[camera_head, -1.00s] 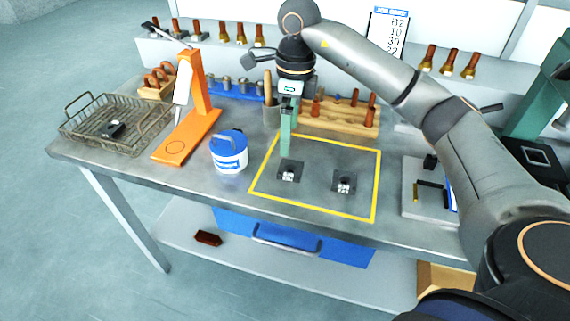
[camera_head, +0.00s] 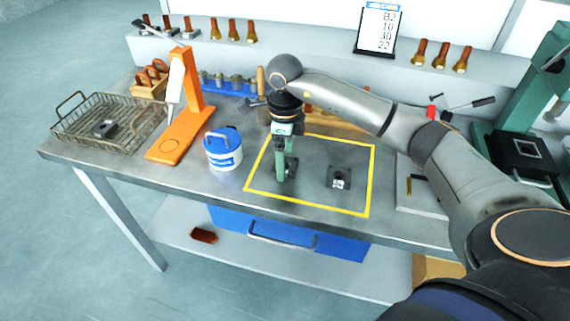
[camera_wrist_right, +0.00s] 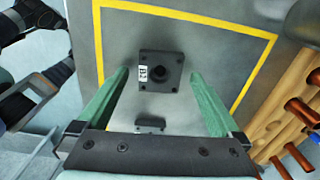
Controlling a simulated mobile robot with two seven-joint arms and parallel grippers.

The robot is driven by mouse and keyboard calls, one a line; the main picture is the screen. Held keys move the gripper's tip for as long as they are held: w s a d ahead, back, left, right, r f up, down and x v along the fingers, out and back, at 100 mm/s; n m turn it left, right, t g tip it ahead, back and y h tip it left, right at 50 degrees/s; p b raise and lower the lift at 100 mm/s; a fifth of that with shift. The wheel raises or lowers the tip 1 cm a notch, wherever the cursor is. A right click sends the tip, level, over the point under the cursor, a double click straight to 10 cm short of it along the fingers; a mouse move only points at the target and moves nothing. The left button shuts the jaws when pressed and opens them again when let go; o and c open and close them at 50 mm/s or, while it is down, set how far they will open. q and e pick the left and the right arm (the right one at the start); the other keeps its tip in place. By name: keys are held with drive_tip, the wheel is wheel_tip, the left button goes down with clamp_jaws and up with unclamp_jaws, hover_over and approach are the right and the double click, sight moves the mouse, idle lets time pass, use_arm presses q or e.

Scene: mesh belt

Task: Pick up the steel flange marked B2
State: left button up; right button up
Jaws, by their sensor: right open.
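Two dark square steel flanges lie inside the yellow outline on the bench. The left flange (camera_head: 291,170) is partly hidden behind my right gripper (camera_head: 283,178) in the head view. The right flange (camera_head: 339,178) lies clear, with a small white label. In the right wrist view, my right gripper (camera_wrist_right: 160,75) is open, its green fingers apart. One flange (camera_wrist_right: 170,60) shows between and beyond the fingertips, its white label sideways and too small to read surely. The other flange (camera_wrist_right: 150,122) shows partly near the gripper's palm. My left gripper is out of view.
A wire basket (camera_head: 70,132) holding a dark part, an orange stand (camera_head: 178,135) and a blue-white tub (camera_head: 223,158) stand left. A wooden rack (camera_wrist_right: 285,105) is behind the outline. A board (camera_head: 379,28) reads B2, 10, 30, 22. The outlined area is otherwise clear.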

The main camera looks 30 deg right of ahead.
drive_tip(key=shift+f, duration=0.45)
clamp_jaws()
idle(0.6)
